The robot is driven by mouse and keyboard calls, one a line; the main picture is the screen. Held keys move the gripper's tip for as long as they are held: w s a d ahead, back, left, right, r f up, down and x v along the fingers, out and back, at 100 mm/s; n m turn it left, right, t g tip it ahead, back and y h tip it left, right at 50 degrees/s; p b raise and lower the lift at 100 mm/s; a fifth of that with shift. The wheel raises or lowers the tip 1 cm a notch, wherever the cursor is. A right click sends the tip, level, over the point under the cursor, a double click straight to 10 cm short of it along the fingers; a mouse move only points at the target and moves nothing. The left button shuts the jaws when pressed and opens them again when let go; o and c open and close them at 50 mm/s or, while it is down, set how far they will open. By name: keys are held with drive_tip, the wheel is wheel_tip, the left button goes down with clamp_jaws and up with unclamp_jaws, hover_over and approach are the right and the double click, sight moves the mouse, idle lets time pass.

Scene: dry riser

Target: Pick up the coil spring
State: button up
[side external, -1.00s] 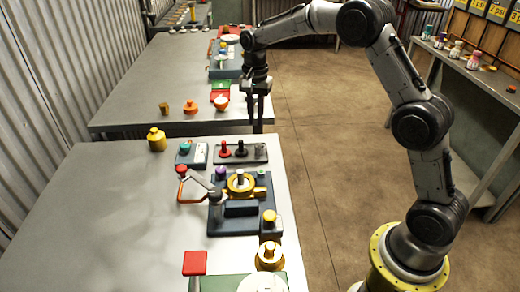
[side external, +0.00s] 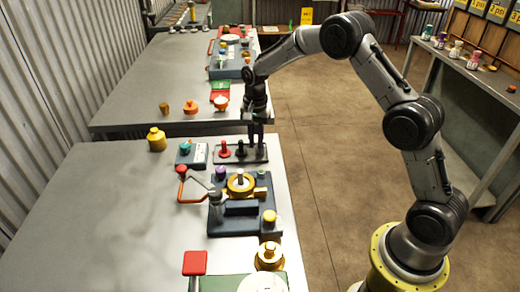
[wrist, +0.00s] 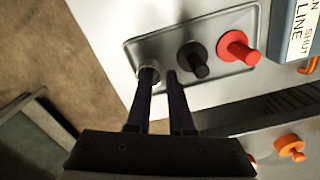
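The coil spring (wrist: 157,73) is a small pale ringed piece at the end of a grey tray (wrist: 218,82) in the wrist view, mostly hidden behind my left fingertip. My gripper (wrist: 161,74) has its two dark fingers apart, with a gap between them. The fingertips are at the spring, but I cannot tell whether they touch it. In the side view my gripper (side external: 255,148) points down over the right end of the tray (side external: 231,158), and its fingers hide the spring there.
A black knobbed peg (wrist: 193,58) stands close beside the fingers, with a red peg (wrist: 236,48) beyond it. A blue valve block (wrist: 300,28) is past the tray. In the side view a blue fixture with a yellow ring (side external: 240,184) stands nearer the camera.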

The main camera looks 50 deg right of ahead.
clamp_jaws()
